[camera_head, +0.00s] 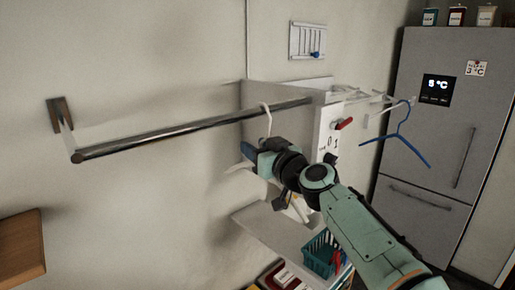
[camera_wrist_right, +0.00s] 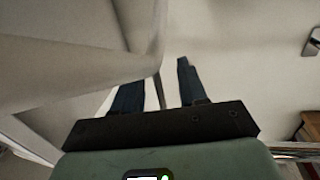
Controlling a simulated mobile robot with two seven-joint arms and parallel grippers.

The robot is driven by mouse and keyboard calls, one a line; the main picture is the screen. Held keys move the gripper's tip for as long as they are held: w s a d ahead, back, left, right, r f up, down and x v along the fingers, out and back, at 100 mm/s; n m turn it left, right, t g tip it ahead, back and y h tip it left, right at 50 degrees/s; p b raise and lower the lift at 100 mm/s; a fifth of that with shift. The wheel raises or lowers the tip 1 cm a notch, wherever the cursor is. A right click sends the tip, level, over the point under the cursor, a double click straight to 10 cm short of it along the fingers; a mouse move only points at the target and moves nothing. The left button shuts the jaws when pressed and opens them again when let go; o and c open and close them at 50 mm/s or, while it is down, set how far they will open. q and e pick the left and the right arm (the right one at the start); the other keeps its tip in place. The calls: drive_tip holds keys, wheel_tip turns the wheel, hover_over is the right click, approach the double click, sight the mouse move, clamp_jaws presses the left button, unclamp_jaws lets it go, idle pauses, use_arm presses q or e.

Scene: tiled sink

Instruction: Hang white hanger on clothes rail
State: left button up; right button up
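The clothes rail (camera_head: 180,131) is a dark metal bar running from the wall bracket at left to the white cabinet. The white hanger (camera_head: 268,126) is at its right part, with its hook rising above the bar's line. The hook looks to be over the bar, but contact is not clear. My right gripper (camera_head: 249,157) is just below the hook and hides much of the hanger. In the right wrist view, the gripper's dark fingers (camera_wrist_right: 158,88) stand apart; the white hanger (camera_wrist_right: 146,32) looms large, overlapping the left finger. My left gripper is out of view.
A blue hanger (camera_head: 401,138) hangs from a white rack at the right, before the grey fridge (camera_head: 425,125). Below are a shelf and a teal basket (camera_head: 320,254). A wooden edge (camera_head: 22,246) is at lower left. The rail's left stretch is clear.

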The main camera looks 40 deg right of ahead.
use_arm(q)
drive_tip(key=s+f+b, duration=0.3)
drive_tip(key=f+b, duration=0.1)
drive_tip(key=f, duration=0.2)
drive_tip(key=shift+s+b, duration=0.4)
use_arm(e)
drive_tip(key=s+a, duration=0.1)
drive_tip(key=s, duration=1.2)
drive_tip(key=shift+s+a, duration=0.15)
drive_tip(key=shift+a, duration=0.1)
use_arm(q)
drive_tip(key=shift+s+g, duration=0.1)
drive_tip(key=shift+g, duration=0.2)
